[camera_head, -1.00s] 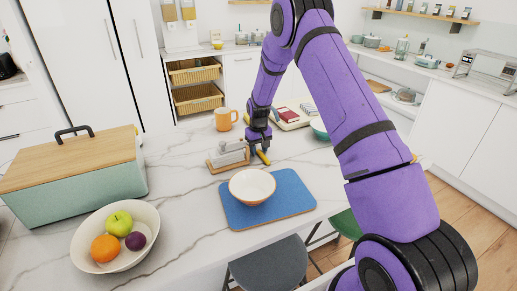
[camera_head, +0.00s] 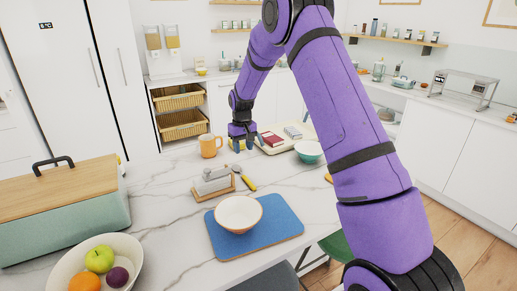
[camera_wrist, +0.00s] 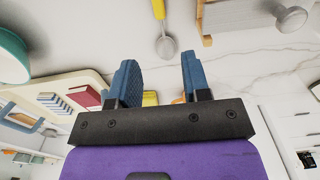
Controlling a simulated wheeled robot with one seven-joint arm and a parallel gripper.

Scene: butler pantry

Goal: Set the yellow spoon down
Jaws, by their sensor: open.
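The yellow spoon (camera_head: 248,186) lies on the marble counter, just right of a small wooden stand with a grey-white top (camera_head: 212,182) and behind the cream bowl (camera_head: 238,214). In the wrist view its yellow handle (camera_wrist: 158,10) runs off the top edge, and its metal bowl end points toward my gripper. My gripper (camera_head: 242,147) is beyond the spoon, raised over the far part of the counter and apart from it. In the wrist view my gripper (camera_wrist: 160,78) has its two blue fingers spread, with nothing held between them.
An orange mug (camera_head: 209,146) stands left of my gripper. A tray with books (camera_head: 274,147) and a teal bowl (camera_head: 308,151) are to its right. The cream bowl sits on a blue mat (camera_head: 270,232). A bread box (camera_head: 65,205) and fruit bowl (camera_head: 128,270) are at left.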

